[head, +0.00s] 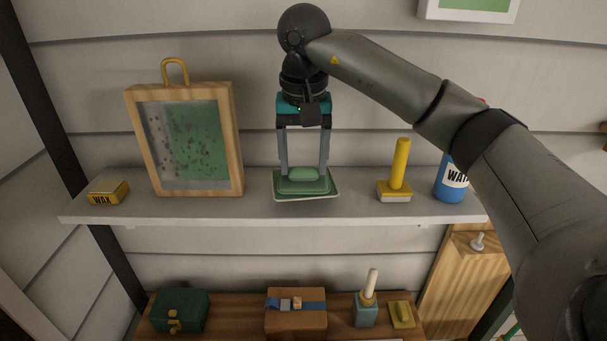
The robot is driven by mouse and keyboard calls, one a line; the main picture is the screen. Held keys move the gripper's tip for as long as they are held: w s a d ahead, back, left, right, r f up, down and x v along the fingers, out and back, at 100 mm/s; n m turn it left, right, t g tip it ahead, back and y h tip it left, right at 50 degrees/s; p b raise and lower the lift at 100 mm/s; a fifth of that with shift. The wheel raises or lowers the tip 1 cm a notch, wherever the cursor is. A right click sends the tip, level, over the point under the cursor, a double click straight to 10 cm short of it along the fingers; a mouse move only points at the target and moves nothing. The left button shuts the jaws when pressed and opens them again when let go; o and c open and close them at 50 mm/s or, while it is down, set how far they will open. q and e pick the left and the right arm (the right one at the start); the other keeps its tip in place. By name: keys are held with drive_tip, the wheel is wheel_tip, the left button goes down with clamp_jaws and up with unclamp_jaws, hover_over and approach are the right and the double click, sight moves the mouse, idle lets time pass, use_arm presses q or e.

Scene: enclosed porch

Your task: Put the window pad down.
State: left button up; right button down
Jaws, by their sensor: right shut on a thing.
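The window pad (306,187) is a green block with a pale edge at its base, at the middle of the white shelf (260,208). My right gripper (304,168) points straight down from above, with its two fingers shut on the pad's raised green top. The pad looks level and at the shelf's surface; I cannot tell whether it touches the shelf or hangs just above it. My left gripper is not in view.
On the shelf stand a wax box (108,192), a wood-framed speckled pane (188,140), a yellow-handled tool (398,170) and a blue bottle (450,180). A lower wooden surface (240,325) holds a green box (180,311), a strapped brown box (296,318) and small tools.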

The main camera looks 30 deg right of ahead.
sight(303, 168)
wheel_tip(303, 168, down, 3)
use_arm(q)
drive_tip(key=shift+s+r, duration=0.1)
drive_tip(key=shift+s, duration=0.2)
use_arm(e)
drive_tip(key=shift+f, duration=0.1)
drive_tip(key=shift+c, duration=0.2)
unclamp_jaws()
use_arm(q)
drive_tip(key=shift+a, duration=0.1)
use_arm(e)
drive_tip(key=shift+r, duration=0.2)
use_arm(q)
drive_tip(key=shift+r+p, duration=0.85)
drive_tip(key=shift+p, duration=0.1)
use_arm(e)
wheel_tip(303, 168, up, 12)
drive_tip(key=s, duration=0.1)
drive_tip(key=shift+s+a, duration=0.15)
drive_tip(key=shift+a, duration=0.2)
